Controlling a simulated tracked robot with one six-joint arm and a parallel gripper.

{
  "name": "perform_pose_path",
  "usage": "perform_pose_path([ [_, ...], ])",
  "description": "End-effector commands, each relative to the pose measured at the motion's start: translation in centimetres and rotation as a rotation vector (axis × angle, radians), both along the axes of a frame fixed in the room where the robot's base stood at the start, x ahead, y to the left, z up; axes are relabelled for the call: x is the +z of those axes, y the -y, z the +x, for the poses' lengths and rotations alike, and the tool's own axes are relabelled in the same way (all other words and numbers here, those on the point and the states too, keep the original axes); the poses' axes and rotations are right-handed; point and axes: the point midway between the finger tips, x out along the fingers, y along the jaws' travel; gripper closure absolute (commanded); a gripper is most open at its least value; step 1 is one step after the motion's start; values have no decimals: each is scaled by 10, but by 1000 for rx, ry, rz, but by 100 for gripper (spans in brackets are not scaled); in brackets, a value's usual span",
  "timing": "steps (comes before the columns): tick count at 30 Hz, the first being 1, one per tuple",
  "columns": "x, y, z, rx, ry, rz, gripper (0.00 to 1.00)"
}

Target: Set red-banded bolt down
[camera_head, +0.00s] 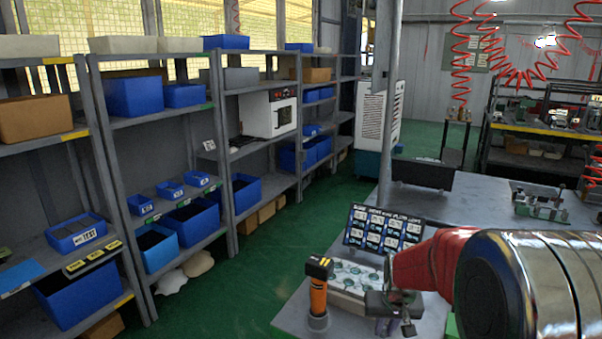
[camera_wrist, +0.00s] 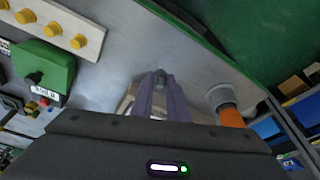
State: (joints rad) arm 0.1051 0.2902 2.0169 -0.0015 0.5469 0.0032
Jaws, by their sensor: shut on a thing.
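My gripper (camera_wrist: 160,92) is shut, with its two purple fingers close together in the wrist view. A small grey end between the fingertips (camera_wrist: 161,77) appears to be the bolt; most of it is hidden and I see no red band. I cannot tell whether the bolt touches the bench.
An orange-handled tool (camera_head: 318,296) stands upright on the bench (camera_head: 290,318), left of a white tray (camera_head: 352,277). A picture board (camera_head: 384,229) stands behind. In the wrist view, a green block (camera_wrist: 45,70) and a yellow-knobbed white block (camera_wrist: 60,27) are at left.

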Motion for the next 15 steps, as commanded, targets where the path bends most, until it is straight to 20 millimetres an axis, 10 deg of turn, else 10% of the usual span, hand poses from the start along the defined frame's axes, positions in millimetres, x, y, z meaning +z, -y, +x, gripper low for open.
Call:
perform_pose_path([
  [6, 7, -49, 3, 90, 12, -1, 100],
  [15, 8, -59, 4, 108, 13, 0, 100],
])
